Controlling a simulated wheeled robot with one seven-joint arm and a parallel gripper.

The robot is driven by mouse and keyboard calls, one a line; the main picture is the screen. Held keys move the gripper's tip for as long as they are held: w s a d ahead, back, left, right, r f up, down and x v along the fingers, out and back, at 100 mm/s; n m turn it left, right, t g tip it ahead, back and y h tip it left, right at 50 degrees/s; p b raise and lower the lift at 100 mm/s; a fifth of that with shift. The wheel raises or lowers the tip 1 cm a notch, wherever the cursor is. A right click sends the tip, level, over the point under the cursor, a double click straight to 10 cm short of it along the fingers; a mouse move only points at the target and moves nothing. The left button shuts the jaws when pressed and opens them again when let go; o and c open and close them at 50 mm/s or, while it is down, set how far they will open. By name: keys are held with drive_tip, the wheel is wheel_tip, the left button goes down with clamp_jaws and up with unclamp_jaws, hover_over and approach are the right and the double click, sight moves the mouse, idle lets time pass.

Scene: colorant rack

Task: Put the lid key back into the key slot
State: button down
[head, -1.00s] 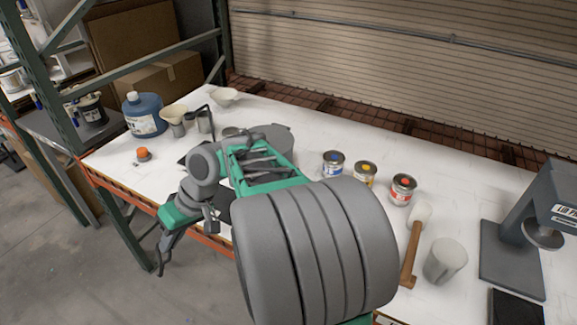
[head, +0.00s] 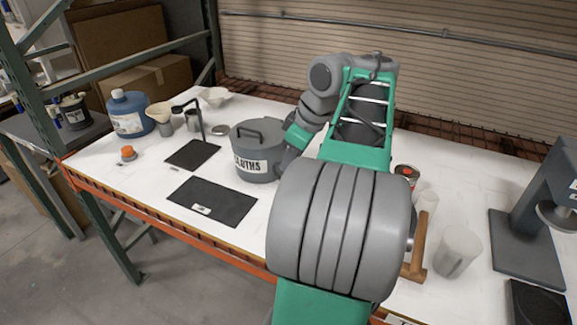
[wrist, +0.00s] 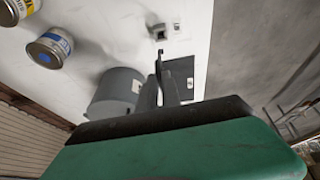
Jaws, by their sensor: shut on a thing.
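My gripper (wrist: 160,84) shows in the wrist view, its dark fingers shut on a thin dark piece, the lid key (wrist: 158,62), which sticks out past the fingertips. Most of the key is hidden between the fingers. A small grey block with a dark opening (wrist: 159,33), which looks like the key slot, sits on the white table ahead of the key, apart from it. A small label lies beside the block. In the head view my arm hides the gripper, the key and this block.
A lidded grey pot (head: 256,160) stands beside my arm; it also shows in the wrist view (wrist: 118,92). A blue-labelled can (wrist: 50,48) stands left of the block.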

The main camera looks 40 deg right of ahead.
drive_tip(key=shift+r+p, duration=0.1)
drive_tip(key=shift+p, duration=0.25)
wheel_tip(320, 180, down, 6)
drive_tip(key=b, duration=0.5)
drive_tip(key=shift+f+b, duration=1.9)
drive_tip(key=shift+f, duration=0.05)
drive_tip(key=shift+r, duration=0.1)
drive_tip(key=c, duration=1.5)
unclamp_jaws()
